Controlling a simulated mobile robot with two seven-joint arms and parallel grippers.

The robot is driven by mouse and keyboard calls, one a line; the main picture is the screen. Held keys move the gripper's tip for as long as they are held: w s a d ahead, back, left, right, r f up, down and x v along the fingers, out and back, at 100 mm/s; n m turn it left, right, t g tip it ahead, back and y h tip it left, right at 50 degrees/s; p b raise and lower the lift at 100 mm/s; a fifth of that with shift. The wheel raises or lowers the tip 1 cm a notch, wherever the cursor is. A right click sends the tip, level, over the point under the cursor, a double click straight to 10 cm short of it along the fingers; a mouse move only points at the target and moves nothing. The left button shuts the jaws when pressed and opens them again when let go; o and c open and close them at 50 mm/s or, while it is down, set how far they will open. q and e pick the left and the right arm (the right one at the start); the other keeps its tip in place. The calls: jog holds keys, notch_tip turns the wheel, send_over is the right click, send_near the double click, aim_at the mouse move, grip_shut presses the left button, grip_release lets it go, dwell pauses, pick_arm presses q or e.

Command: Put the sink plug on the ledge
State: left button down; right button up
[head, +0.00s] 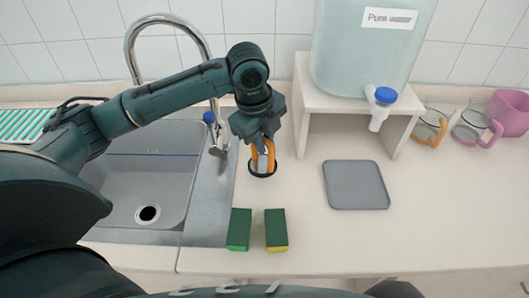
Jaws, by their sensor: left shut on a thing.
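My left gripper (263,163) reaches in from the left over the counter, just right of the sink. Its orange fingers point down and are shut on the sink plug (262,175), a dark round piece mostly hidden by the fingers. I cannot tell if the plug touches the counter. The flat steel ledge (208,205) runs along the right side of the sink basin (145,180), left of the gripper. The drain hole (148,213) in the basin is open. My right gripper does not show.
A grey mat (356,185) lies to the right. A stand (303,100) holds a water tank (365,50). Mugs (508,112) stand far right. A faucet (135,45) rises behind.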

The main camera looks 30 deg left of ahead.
aim_at(264, 164)
pick_arm(q)
jog(key=shift+f, duration=1.95)
jog(key=shift+f, duration=0.1)
jog(key=c, duration=1.4)
grip_release()
notch_tip(264, 164, up, 12)
jog(key=s, duration=0.2)
jog(key=shift+a, duration=0.35)
